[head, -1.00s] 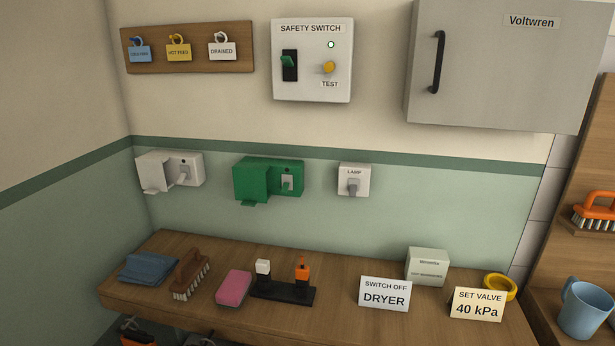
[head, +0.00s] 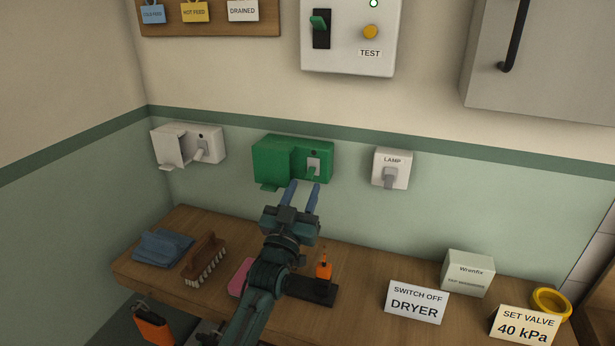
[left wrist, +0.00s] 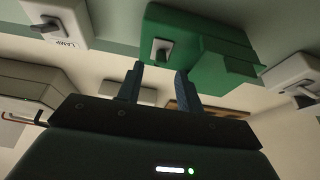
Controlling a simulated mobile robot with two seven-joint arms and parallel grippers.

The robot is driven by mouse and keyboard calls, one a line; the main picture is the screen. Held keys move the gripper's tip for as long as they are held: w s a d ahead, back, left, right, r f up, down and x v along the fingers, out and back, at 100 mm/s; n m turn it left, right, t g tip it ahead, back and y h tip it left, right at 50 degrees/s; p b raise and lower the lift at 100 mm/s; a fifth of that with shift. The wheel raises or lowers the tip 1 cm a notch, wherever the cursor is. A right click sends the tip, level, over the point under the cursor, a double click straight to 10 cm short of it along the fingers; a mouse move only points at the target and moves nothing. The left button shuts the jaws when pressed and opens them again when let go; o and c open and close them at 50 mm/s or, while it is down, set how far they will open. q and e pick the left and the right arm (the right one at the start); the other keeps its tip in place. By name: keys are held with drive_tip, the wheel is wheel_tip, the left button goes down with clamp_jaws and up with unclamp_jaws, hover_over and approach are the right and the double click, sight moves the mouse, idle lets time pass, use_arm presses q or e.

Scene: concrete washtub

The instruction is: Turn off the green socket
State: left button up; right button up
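The green socket (head: 280,162) is a green box on the wall in the head view, with a cover flap on its left and a small rocker switch (head: 313,168) on a pale plate at its right. My left gripper (head: 304,190) is just below the socket's right half, its two blue fingers apart and pointing up at it, with nothing between them. In the left wrist view the green socket (left wrist: 205,45) is just beyond the fingertips (left wrist: 160,70), with its switch (left wrist: 162,50) above the left finger. Whether a finger touches the socket I cannot tell.
The safety switch box (head: 345,62) hangs above. Below, the wooden shelf (head: 350,270) holds a cloth, a brush, a "SWITCH OFF DRYER" card (head: 415,302) and other items.

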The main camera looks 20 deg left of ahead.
sight(308, 178)
use_arm(q)
drive_tip(key=shift+x, duration=1.9)
use_arm(e)
drive_tip(key=shift+w+d, duration=0.1)
drive_tip(key=shift+d, duration=0.05)
use_arm(q)
drive_tip(key=shift+c, duration=0.5)
use_arm(e)
drive_tip(key=shift+w, duration=0.1)
use_arm(q)
clamp_jaws()
use_arm(e)
drive_tip(key=shift+r, duration=0.25)
